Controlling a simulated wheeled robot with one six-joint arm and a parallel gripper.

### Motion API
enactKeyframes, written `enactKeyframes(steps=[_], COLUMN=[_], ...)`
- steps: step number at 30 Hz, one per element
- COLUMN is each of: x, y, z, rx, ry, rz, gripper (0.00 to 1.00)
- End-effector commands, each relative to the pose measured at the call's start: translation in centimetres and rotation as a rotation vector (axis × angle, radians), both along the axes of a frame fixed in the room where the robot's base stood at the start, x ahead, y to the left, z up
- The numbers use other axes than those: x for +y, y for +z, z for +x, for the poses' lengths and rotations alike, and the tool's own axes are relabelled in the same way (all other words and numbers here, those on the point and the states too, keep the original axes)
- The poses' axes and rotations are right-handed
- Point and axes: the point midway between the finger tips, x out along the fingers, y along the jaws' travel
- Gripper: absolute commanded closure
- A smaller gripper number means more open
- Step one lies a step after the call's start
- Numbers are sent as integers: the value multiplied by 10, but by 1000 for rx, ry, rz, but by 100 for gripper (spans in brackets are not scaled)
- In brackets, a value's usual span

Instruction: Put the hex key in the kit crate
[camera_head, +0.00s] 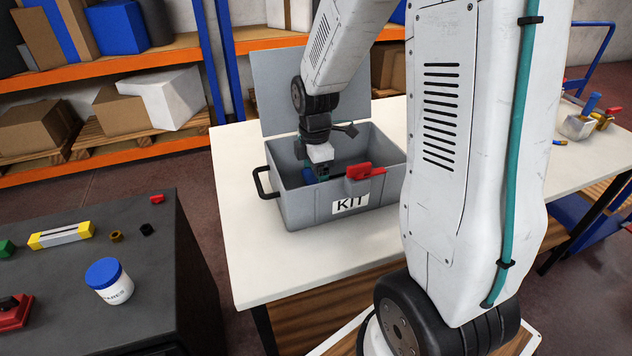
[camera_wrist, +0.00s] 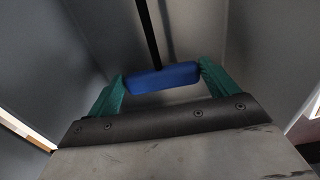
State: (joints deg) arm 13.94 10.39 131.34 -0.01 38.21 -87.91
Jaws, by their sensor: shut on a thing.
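The kit crate (camera_head: 300,203) is a grey open box with a red latch and a KIT label, standing on the white table with its lid raised at the back. My gripper (camera_head: 316,176) reaches down into the crate's opening. In the wrist view my gripper (camera_wrist: 162,82) has green fingers shut on the blue handle of the hex key (camera_wrist: 162,77). A dark shaft runs from the handle up the picture, between grey crate walls. I cannot tell whether the key touches the crate floor.
The white table (camera_head: 245,275) is clear around the crate's front. A dark bench (camera_head: 150,250) at left holds a white jar with a blue lid (camera_head: 109,281), a yellow-ended level (camera_head: 61,235) and small parts. The raised lid (camera_head: 300,85) stands behind my gripper.

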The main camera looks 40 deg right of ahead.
Motion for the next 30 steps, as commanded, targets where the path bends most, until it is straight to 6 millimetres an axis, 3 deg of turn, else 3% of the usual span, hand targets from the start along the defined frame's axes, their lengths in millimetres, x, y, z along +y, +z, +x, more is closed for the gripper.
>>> enactKeyframes(steps=[5, 16, 17, 18, 26, 30], x=[0, 0, 0, 0, 0, 0], y=[-25, -29, -29, -29, -27, -12], z=[-1, 0, 0, 0, 0, 1], rx=[4, 1, 1, 1, 0, -3], ry=[0, 0, 0, 0, 0, 0], rz=[1, 0, 0, 0, 0, -1], gripper=[38, 38, 6, 0, 0, 0])
